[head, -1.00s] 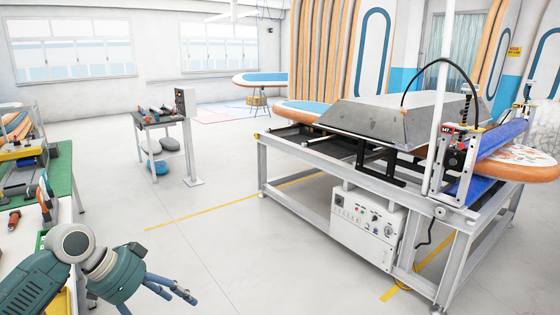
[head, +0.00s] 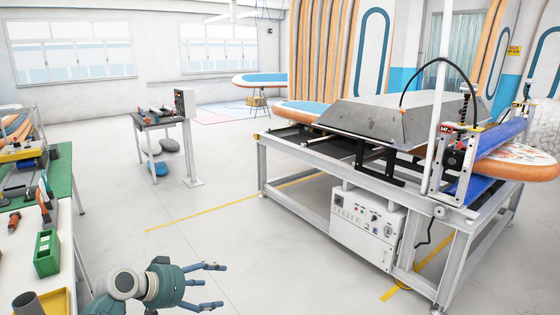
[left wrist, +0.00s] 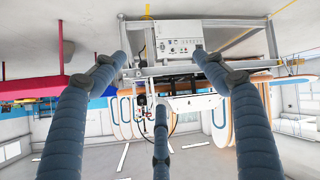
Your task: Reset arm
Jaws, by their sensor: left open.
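My left gripper (head: 215,286) is at the bottom of the head view, over open floor to the right of the workbench. Its fingers are spread, point right and hold nothing. In the left wrist view its three blue-grey fingers (left wrist: 160,105) are apart with nothing between them, and the machine shows upside down beyond them. My right gripper is in neither view.
The workbench (head: 66,240) at left carries a green bin (head: 47,254) and a yellow tray (head: 62,302). A large machine on a metal frame (head: 300,190) stands at right, with a control box (head: 368,225). A small table (head: 160,121) stands farther back. The floor between is clear.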

